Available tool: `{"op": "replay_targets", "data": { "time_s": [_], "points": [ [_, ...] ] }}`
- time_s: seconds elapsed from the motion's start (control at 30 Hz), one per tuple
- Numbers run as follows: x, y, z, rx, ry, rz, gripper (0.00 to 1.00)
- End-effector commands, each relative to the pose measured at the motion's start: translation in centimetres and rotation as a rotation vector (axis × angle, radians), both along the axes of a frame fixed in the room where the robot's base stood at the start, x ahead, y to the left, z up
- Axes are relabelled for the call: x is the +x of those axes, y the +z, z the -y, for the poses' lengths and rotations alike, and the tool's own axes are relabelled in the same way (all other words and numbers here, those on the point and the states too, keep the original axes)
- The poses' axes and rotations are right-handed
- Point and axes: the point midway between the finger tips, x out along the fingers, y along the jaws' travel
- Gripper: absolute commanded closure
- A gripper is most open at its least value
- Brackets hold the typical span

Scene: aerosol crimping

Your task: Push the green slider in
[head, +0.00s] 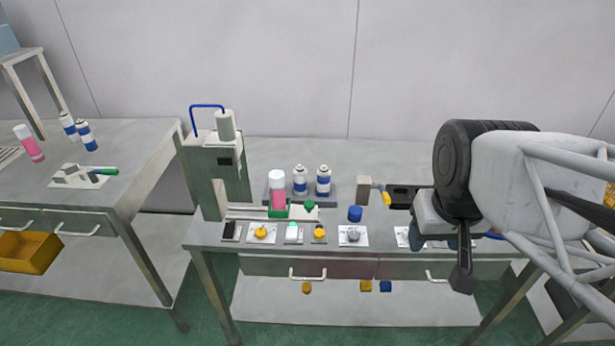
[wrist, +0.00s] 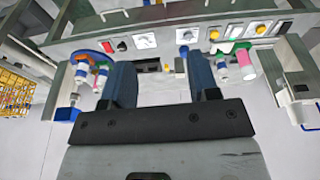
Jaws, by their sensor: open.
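In the wrist view, the green slider (wrist: 240,46) shows small beside the pink can (wrist: 247,70), upside down. My gripper (wrist: 161,72) is open, its two blue fingers apart with nothing held between them. In the head view, my gripper hangs over the bench's right part, well right of the slider and apart from it; its fingertips are largely hidden.
A crimping machine (head: 215,160) with a blue tube stands left of the slider. Blue-and-white cans (head: 323,181) stand behind. Buttons on plates (head: 262,232) line the bench front. A blue cap (head: 355,213) and a yellow-handled block (head: 372,190) lie between slider and gripper.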

Motion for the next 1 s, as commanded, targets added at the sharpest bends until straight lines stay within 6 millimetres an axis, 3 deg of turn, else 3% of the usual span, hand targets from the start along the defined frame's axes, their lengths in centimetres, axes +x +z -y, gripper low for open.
{"op": "replay_targets", "data": {
  "time_s": [0.57, 1.0],
  "points": [
    [10.9, -1.1, -3.5, -0.064, 0.407, -0.064, 0.41],
    [19.7, -4.3, -7.7, -0.106, 0.744, -0.107, 0.41]
  ]
}}
